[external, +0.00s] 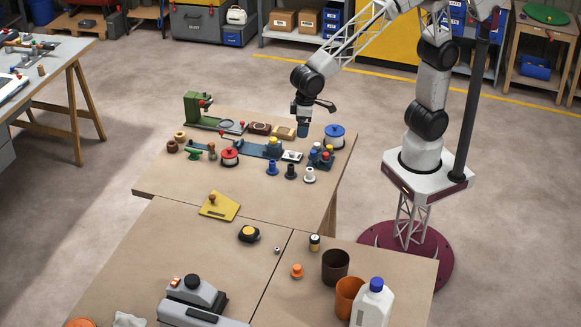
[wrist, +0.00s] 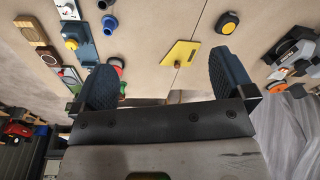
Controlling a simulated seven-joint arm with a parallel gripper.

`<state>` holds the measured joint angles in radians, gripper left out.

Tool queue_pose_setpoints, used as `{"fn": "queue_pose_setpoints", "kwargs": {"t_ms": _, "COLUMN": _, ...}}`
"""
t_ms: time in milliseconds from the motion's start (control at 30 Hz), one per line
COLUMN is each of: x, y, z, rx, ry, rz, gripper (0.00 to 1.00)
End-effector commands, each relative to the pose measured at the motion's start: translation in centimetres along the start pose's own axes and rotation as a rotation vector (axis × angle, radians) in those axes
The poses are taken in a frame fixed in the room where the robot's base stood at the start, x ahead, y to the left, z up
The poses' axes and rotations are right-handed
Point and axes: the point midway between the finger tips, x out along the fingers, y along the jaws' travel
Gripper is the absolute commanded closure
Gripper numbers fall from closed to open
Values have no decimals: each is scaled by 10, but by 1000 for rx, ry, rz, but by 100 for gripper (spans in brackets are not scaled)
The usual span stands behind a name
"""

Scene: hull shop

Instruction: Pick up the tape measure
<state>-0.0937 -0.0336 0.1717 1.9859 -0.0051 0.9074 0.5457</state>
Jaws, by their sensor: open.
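The tape measure, a squat black case with a yellow top (external: 249,234), lies on the near tan table. It also shows near the top right of the wrist view (wrist: 228,22). My gripper (external: 303,126) is over the back right of the far table, well away from the tape measure. In the wrist view my gripper (wrist: 162,80) has its two dark fingers spread wide with nothing between them. The exact gap between its fingertips and the far table is hard to tell.
The far table carries a green machine (external: 191,110), a blue-white spool (external: 334,136) and several small knobs. A yellow plate with a knob (external: 220,206) lies between these and the tape measure. Brown (external: 335,266) and orange cups and a white bottle (external: 373,304) stand right.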

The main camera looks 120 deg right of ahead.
Motion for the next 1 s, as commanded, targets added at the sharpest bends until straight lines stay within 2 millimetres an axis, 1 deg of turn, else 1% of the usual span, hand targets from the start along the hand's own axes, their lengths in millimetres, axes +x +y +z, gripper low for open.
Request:
{"fn": "queue_pose_setpoints", "kwargs": {"t_ms": 33, "x": 8, "y": -9, "z": -9, "rx": 11, "ry": -6, "rz": 3, "gripper": 0}}
{"fn": "queue_pose_setpoints", "kwargs": {"t_ms": 100, "x": 18, "y": -21, "z": -21, "rx": 31, "ry": -11, "rz": 6, "gripper": 0}}
{"fn": "queue_pose_setpoints", "kwargs": {"t_ms": 267, "x": 42, "y": -46, "z": -48, "rx": 77, "ry": -23, "rz": 12, "gripper": 0}}
{"fn": "queue_pose_setpoints", "kwargs": {"t_ms": 467, "x": 76, "y": -78, "z": -78, "rx": 134, "ry": -37, "rz": 21, "gripper": 0}}
{"fn": "queue_pose_setpoints", "kwargs": {"t_ms": 767, "x": 135, "y": -125, "z": -117, "rx": 220, "ry": -56, "rz": 37, "gripper": 0}}
{"fn": "queue_pose_setpoints", "kwargs": {"t_ms": 1000, "x": 189, "y": -161, "z": -143, "rx": 288, "ry": -70, "rz": 52, "gripper": 0}}
